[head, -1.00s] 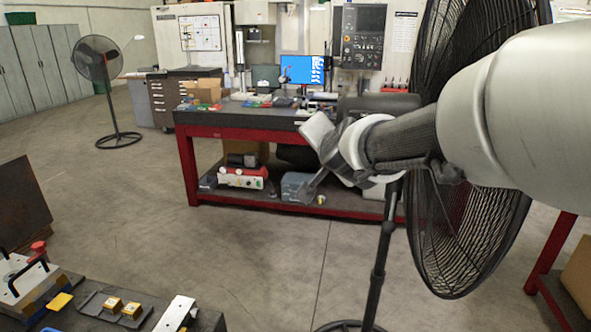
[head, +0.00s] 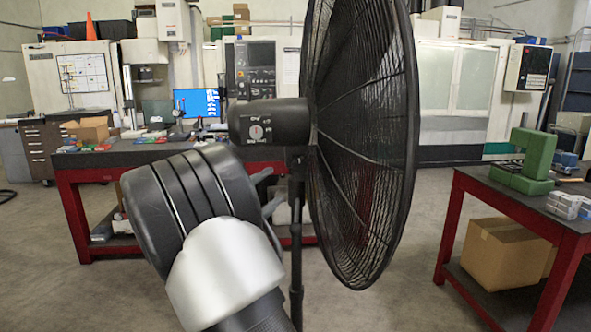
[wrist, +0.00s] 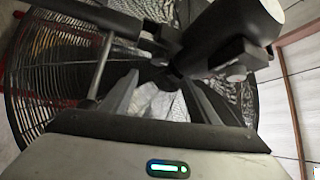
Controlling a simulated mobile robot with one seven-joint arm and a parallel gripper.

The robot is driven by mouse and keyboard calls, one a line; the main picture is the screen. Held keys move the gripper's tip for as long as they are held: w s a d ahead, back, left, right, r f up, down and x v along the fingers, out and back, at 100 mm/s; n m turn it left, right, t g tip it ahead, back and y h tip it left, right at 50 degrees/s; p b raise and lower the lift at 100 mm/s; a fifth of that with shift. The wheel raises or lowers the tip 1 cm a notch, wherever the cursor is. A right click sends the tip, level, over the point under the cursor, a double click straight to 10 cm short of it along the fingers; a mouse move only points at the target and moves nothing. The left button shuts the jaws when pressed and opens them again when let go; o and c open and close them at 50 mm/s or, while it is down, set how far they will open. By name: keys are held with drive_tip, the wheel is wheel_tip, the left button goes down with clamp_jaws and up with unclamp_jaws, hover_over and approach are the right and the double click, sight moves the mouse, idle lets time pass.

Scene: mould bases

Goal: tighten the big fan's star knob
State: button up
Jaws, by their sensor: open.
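The big fan stands in the middle of the head view, with its black wire cage (head: 362,140) seen nearly edge-on. Its dark motor housing (head: 268,122) sits left of the cage, on a black upright pole (head: 297,235). In the wrist view the fan's cage (wrist: 45,85) and dark housing (wrist: 222,38) fill the area above my gripper (wrist: 160,98). My gripper is open, with its two dark fingers apart and pointing toward the fan's neck. I cannot make out the star knob for certain; in the head view my wrist hides part of the area below the housing.
A red-legged bench (head: 90,158) stands behind the fan. Another red-framed table (head: 500,192) on the right carries green blocks (head: 528,160) and has a cardboard box (head: 500,253) below. Floor is clear between the fan and the right table.

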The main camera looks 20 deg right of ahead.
sight(299, 166)
drive_tip(key=x, duration=1.2)
